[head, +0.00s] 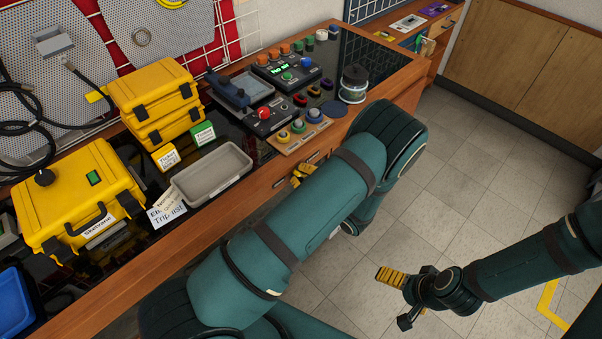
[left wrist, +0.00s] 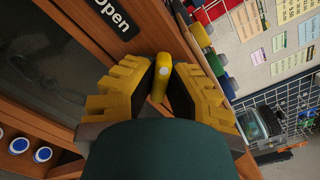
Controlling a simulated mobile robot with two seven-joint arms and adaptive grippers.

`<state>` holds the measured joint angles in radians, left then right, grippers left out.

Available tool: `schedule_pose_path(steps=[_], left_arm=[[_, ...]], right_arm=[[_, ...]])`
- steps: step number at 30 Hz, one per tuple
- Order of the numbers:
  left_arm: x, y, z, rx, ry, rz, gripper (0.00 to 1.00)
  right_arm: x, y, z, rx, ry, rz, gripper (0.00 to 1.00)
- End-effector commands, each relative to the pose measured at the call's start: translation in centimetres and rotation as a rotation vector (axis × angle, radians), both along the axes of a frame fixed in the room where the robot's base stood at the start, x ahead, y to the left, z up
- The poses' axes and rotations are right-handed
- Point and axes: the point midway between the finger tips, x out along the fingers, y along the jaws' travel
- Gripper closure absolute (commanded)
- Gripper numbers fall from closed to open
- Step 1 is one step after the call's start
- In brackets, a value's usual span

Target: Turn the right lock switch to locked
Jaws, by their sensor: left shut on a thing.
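In the left wrist view, a yellow switch handle (left wrist: 160,76) with a white dot stands between the yellow fingers of my left gripper (left wrist: 162,92). The fingers are shut on it from both sides. A dark "Open" label (left wrist: 112,17) is on the wood panel beside it. In the head view my left gripper (head: 303,174) is at the wooden front of the bench (head: 262,192), partly behind my arm, and the switch is hidden there. My right gripper (head: 392,280) hangs over the floor, away from the bench; I cannot tell its finger opening.
A grey tray (head: 212,173), yellow cases (head: 75,200), a wooden button board (head: 300,132) and a gauge-like cylinder (head: 354,84) stand on the bench top. The tiled floor (head: 480,160) to the right is clear up to the wooden cabinets (head: 530,50).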

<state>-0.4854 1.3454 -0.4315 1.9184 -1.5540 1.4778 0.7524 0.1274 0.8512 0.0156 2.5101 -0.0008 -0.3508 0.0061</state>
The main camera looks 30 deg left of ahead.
Motion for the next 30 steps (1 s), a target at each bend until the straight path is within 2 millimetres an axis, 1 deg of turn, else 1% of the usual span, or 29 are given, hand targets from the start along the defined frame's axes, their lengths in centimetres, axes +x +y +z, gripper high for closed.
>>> schedule_pose_path(steps=[5, 11, 30], left_arm=[[0.0, 0.1, 0.0, 0.012, 0.030, 0.000, 1.00], [0.0, 0.1, 0.1, 0.047, 0.127, 0.000, 1.00], [0.0, 0.2, 0.2, 0.241, 0.682, 0.001, 1.00]], right_arm=[[0.0, 0.0, 0.1, 0.000, 0.000, 0.000, 0.00], [0.1, 0.0, 0.3, 0.000, -0.002, -0.001, 0.00], [0.5, -0.1, 1.6, -0.002, -0.011, -0.009, 0.00]])
